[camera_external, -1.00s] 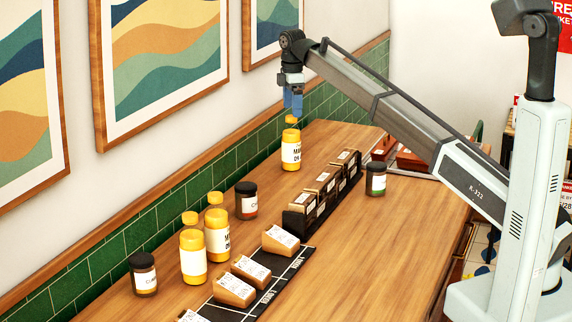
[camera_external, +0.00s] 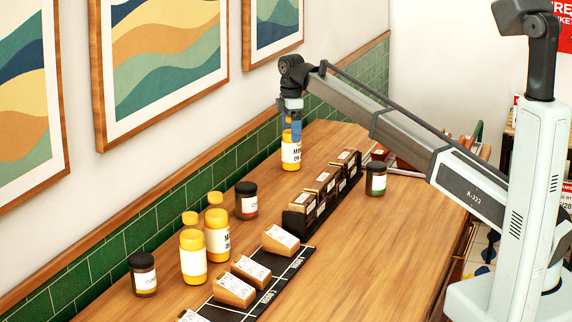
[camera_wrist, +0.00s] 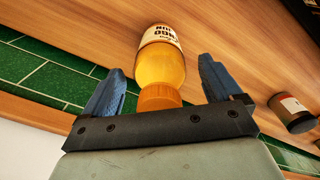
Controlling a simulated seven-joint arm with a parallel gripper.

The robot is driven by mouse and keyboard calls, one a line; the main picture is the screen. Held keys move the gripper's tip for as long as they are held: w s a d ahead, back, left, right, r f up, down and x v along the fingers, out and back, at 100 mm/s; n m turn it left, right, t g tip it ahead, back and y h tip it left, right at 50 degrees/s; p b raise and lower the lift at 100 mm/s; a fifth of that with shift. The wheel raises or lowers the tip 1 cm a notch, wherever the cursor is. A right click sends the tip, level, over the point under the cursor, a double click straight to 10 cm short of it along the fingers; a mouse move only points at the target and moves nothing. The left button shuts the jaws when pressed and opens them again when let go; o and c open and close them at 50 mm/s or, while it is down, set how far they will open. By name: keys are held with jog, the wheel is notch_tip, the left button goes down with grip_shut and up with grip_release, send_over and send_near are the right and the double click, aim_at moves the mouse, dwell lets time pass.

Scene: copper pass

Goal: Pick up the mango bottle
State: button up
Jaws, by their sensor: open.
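The mango bottle (camera_external: 291,153) is yellow with a white label and an orange cap, and stands upright on the wooden counter near the green tiles. In the wrist view the bottle (camera_wrist: 162,62) has its cap between the two blue fingers. My gripper (camera_external: 291,130) is open, pointing down around the top of the bottle. In the wrist view my gripper (camera_wrist: 160,90) shows a gap on both sides of the cap, wider on the right. The external view hides part of the cap behind the fingers.
Two more yellow bottles (camera_external: 193,255) (camera_external: 217,233) stand nearer the camera. Dark jars (camera_external: 143,274) (camera_external: 246,201) (camera_external: 376,180) stand around.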

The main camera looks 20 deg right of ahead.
grip_shut()
dwell(0.8)
